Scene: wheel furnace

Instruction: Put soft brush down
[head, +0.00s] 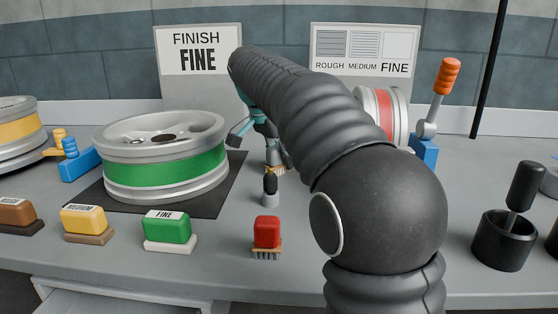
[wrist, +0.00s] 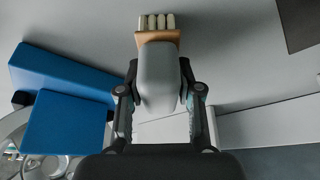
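The soft brush (wrist: 158,80) has a grey body, a tan block and pale bristles. In the wrist view it sits between the two fingers of my gripper (wrist: 160,92), which is shut on its grey body. The bristles point away from the palm. In the head view my gripper (head: 262,132) is behind the table's middle, right of the green-banded wheel. A small part of the soft brush (head: 275,169) shows below it, bristle end down. My arm hides much of it, and I cannot tell whether the bristles touch the table.
A small black-topped grey tool (head: 270,190) and a red brush (head: 267,234) stand in front. The green-banded wheel (head: 150,173) lies on a dark mat (head: 232,172) to the left. A red-banded wheel (head: 382,112) and blue clamp (head: 425,150) are at the right.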

